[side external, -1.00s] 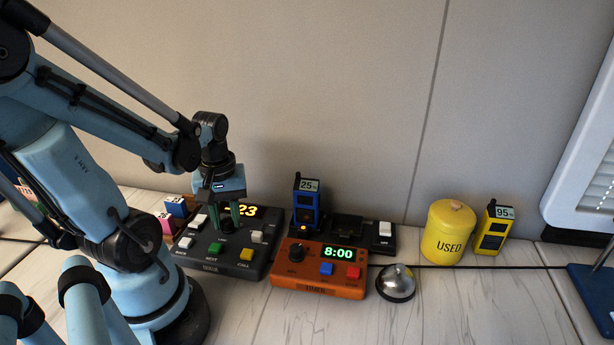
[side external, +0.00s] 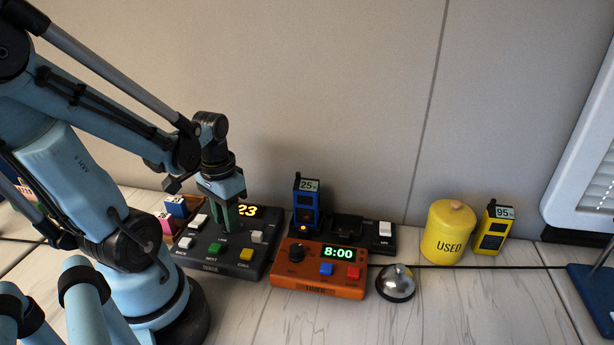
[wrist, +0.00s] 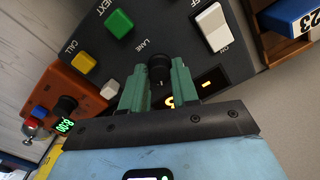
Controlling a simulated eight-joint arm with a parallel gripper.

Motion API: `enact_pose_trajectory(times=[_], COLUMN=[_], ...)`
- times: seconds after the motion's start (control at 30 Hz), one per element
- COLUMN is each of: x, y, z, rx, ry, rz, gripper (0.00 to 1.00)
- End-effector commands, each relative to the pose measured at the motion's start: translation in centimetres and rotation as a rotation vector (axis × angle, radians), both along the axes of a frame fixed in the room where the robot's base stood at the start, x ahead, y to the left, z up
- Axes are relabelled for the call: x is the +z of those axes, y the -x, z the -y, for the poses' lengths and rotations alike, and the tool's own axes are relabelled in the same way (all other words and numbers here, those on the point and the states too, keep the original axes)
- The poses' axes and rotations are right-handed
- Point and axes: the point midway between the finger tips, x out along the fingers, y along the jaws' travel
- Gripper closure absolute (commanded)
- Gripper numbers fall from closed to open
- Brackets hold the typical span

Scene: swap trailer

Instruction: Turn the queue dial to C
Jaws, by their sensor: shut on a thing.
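The queue box (side external: 240,270) is dark grey with a yellow lit display reading 23 (side external: 247,211), and several coloured buttons. Its black dial (wrist: 157,66) shows in the wrist view beside the word LANE. My gripper (side external: 229,227) points down over the box with its green fingers at the dial. In the wrist view the fingers (wrist: 157,76) are on either side of the dial, shut on it. In the side view the fingers hide the dial. Its pointer and any letter marks cannot be made out.
An orange box (side external: 318,287) with a knob and an 8:00 display stands close on the right. Behind it are a blue handset (side external: 306,205) and black charger. A bell (side external: 396,283), yellow canister (side external: 448,235) and yellow handset (side external: 494,230) stand farther right. Front tabletop is clear.

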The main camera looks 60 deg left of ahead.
Motion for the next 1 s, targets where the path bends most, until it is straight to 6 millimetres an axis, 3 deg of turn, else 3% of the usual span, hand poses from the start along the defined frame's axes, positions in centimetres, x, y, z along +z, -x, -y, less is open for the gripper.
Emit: enact_pose_trajectory(times=[0.4,0.93,0.97,1.0], x=[0.00,0.00,0.00,0.00], y=[0.04,0.05,0.06,0.05], z=[0.04,0.04,0.04,0.04], rx=[-0.175,-0.194,-0.194,-0.194], ry=[0.001,0.002,0.002,0.002], rz=[-0.002,-0.003,-0.003,-0.003], gripper=[1.00,1.00,0.66,0.60])
